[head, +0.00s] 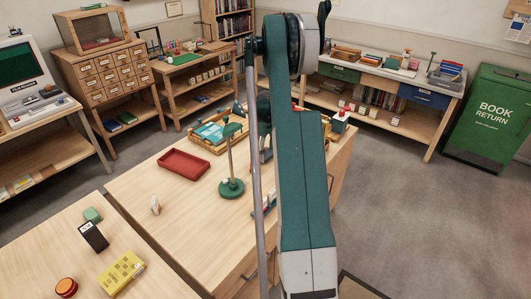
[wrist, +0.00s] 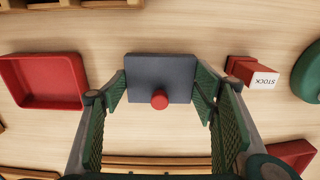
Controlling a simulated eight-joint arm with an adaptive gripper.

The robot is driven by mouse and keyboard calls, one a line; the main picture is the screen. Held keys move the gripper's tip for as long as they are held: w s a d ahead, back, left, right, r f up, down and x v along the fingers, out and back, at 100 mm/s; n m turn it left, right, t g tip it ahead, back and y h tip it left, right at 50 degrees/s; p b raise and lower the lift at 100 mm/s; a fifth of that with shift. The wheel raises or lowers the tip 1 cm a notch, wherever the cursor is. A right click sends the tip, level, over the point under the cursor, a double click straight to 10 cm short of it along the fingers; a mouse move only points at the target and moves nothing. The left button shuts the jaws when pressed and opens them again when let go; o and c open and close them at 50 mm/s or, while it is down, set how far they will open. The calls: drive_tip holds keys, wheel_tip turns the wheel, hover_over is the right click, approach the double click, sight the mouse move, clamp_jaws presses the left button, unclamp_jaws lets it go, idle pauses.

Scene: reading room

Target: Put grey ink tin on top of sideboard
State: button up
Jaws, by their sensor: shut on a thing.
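The grey ink tin (wrist: 160,66) is a dark grey rectangular block with a round red cap, seen in the wrist view. My gripper (wrist: 160,88) has its green ribbed fingers shut on the tin's two sides. Pale wood tabletop shows around and behind the tin; I cannot tell whether it touches the table. In the head view my arm stands in front and hides the tin and most of the gripper. A long wooden unit with a pale top (head: 369,72) and green and blue drawers stands at the back right; it may be the sideboard.
On the table a red tray (head: 184,166), a green lamp (head: 231,187) and a wooden tray (head: 204,145) stand near my arm. A red STOCK box (wrist: 240,68) lies right of the tin. The back-right unit's top holds several objects. A green book-return bin (head: 489,115) stands beside it.

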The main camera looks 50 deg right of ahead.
sight(266, 153)
drive_tip(key=shift+f, duration=0.15)
drive_tip(key=o, duration=1.2)
wheel_tip(266, 153, up, 12)
drive_tip(key=shift+r+p, duration=0.2)
drive_tip(key=shift+p, duration=0.35)
idle(0.3)
